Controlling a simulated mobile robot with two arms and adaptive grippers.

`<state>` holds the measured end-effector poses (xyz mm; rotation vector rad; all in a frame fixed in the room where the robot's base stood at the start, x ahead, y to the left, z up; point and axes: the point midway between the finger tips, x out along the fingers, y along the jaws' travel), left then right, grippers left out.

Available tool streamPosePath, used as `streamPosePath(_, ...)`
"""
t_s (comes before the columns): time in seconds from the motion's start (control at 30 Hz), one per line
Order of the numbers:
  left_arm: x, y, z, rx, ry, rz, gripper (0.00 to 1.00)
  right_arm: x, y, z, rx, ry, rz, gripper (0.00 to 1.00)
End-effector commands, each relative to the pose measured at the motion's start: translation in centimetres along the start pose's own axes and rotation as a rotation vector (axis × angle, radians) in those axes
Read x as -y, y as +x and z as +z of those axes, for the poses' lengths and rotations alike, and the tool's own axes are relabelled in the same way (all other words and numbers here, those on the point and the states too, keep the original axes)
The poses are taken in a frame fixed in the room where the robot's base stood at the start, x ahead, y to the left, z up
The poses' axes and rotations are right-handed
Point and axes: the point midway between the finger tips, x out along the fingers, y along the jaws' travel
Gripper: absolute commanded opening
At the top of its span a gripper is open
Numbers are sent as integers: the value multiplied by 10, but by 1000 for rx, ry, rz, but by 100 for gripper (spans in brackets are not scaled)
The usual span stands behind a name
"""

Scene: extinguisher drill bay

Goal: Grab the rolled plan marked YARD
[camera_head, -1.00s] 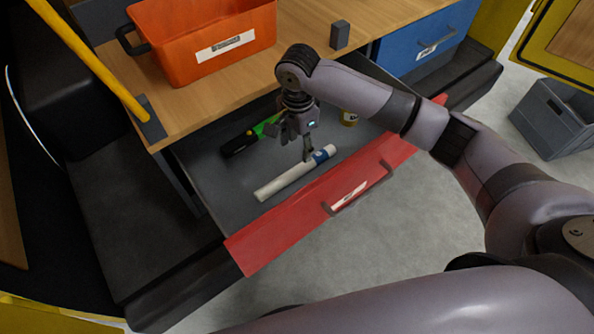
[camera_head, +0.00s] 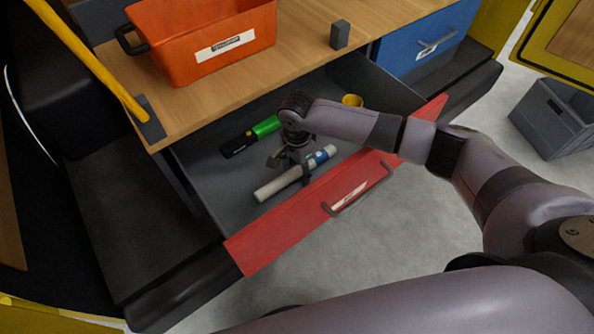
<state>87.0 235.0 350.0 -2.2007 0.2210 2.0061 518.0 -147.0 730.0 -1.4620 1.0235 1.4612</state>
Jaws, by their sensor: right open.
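The rolled plan (camera_head: 275,187) is a white tube with a blue band near its right end. It lies on the floor of the open red-fronted drawer (camera_head: 222,190), slanting up to the right. Any lettering on the band is too small to read. My right gripper (camera_head: 291,170) is down in the drawer at the roll, its fingers open and apart around or just over its middle. Whether they touch it I cannot tell. My left gripper is not in view.
A green and black object (camera_head: 250,136) lies behind the roll, and a yellow item (camera_head: 352,100) sits at the drawer's back right. An orange bin (camera_head: 205,45) and a small grey block (camera_head: 340,35) stand on the wooden top. A grey crate (camera_head: 553,118) stands on the floor at right.

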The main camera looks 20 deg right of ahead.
Motion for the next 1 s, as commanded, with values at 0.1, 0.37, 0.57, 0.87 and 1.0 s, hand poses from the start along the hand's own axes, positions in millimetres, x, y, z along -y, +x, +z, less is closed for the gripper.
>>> streamPosePath(0.1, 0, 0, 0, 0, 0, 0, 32, 0, 0, 0, 0, 0, 0, 48)
streamPosePath(0.37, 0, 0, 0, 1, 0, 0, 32, 0, 0, 0, 0, 0, 0, 31)
streamPosePath(0.57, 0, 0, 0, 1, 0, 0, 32, 0, 0, 0, 0, 1, 0, 18)
streamPosePath(0.87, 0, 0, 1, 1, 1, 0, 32, 0, 0, 0, 0, 1, 0, 0)
streamPosePath(1.0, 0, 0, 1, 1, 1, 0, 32, 0, -1, 0, 0, 1, 0, 0)
